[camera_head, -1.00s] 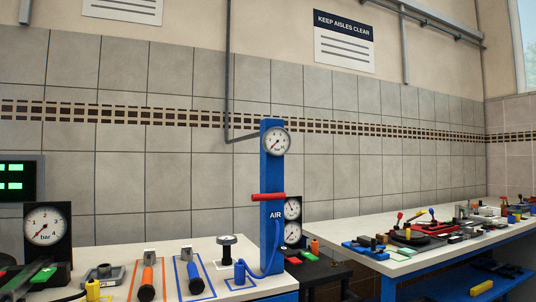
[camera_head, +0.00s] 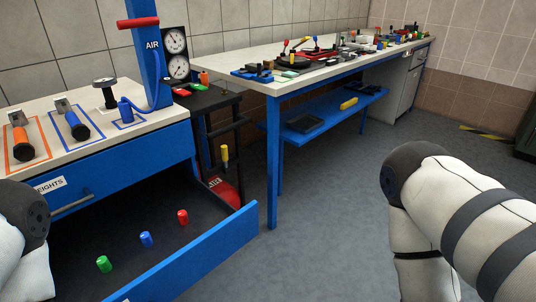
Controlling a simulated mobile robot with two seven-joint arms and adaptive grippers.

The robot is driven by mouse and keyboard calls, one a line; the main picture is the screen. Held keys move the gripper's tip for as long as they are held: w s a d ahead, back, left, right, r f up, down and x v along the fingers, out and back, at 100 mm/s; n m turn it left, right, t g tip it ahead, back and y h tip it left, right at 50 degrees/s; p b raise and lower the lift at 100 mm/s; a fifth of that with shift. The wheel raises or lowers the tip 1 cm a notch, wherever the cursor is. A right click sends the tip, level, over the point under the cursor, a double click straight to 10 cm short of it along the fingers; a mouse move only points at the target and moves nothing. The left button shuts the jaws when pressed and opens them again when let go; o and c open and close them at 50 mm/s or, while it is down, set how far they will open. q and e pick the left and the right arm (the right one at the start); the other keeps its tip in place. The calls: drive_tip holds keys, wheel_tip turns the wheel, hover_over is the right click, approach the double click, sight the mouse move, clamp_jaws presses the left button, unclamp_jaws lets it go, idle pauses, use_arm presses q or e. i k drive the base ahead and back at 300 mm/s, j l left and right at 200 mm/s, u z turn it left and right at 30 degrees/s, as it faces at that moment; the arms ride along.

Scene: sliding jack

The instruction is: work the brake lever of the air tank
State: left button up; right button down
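A blue upright post (camera_head: 150,60) marked AIR stands on the left bench, with a red bar handle (camera_head: 138,22) across it and a blue hose curving at its foot. Two round gauges on a black panel (camera_head: 177,55) stand beside it. Under the black stand to its right is a partly hidden red object (camera_head: 224,190) with white lettering; a yellow-ended handle (camera_head: 224,155) hangs above it. I cannot tell which part is the tank or its brake lever. My arms show at the left and right edges, but neither gripper is in view.
An open blue drawer (camera_head: 195,263) juts out from the left bench, holding green, blue and red weights. A black stand (camera_head: 205,98) fills the gap before the long white-topped bench (camera_head: 310,75), which carries many tools. The grey floor (camera_head: 325,215) is clear in the middle.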

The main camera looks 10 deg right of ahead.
sight(223, 147)
drive_tip(key=i+l+u, duration=0.1)
drive_tip(key=i+l, duration=0.15)
drive_tip(key=i+l+u, duration=0.1)
drive_tip(key=l, duration=0.25)
drive_tip(key=i+l+u, duration=0.1)
drive_tip(key=i+l, duration=0.25)
drive_tip(key=i+l+u, duration=0.1)
drive_tip(key=l, duration=0.25)
drive_tip(key=i+l+u, duration=0.1)
drive_tip(key=i+l, duration=0.2)
drive_tip(key=i+l+u, duration=0.1)
drive_tip(key=l, duration=0.35)
drive_tip(key=i+l, duration=0.2)
drive_tip(key=l, duration=0.2)
drive_tip(key=i+u, duration=0.05)
